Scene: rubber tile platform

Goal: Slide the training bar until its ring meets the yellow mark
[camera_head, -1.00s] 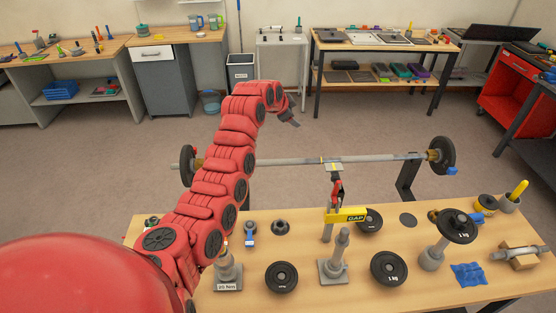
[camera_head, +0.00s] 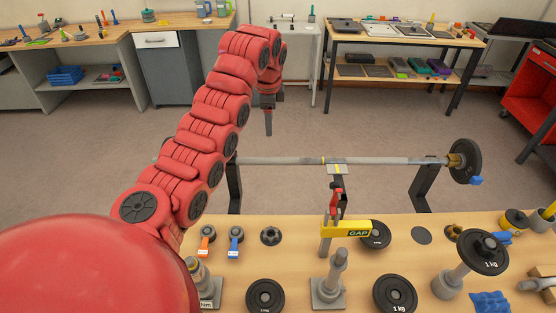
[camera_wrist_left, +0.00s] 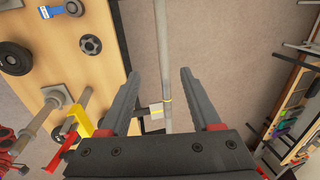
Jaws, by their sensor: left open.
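The training bar (camera_head: 385,160) is a long grey bar lying level across dark supports, with a black plate (camera_head: 465,161) at its right end. Its left end is hidden behind my left arm. A thin yellow ring (camera_wrist_left: 165,100) shows on the bar in the left wrist view. A pale plate with a yellow mark (camera_wrist_left: 156,110) sits beside the bar there, close to the ring. My left gripper (camera_head: 268,130) points down just above the bar, left of that plate. In the wrist view its open fingers (camera_wrist_left: 160,74) stand either side of the bar. My right gripper is not in view.
In front, a wooden table (camera_head: 390,235) holds several weight plates, posts and a yellow GAP gauge (camera_head: 346,229). The gauge stand rises near the bar's middle. Benches and a red cabinet (camera_head: 530,95) stand at the back. The floor behind the bar is clear.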

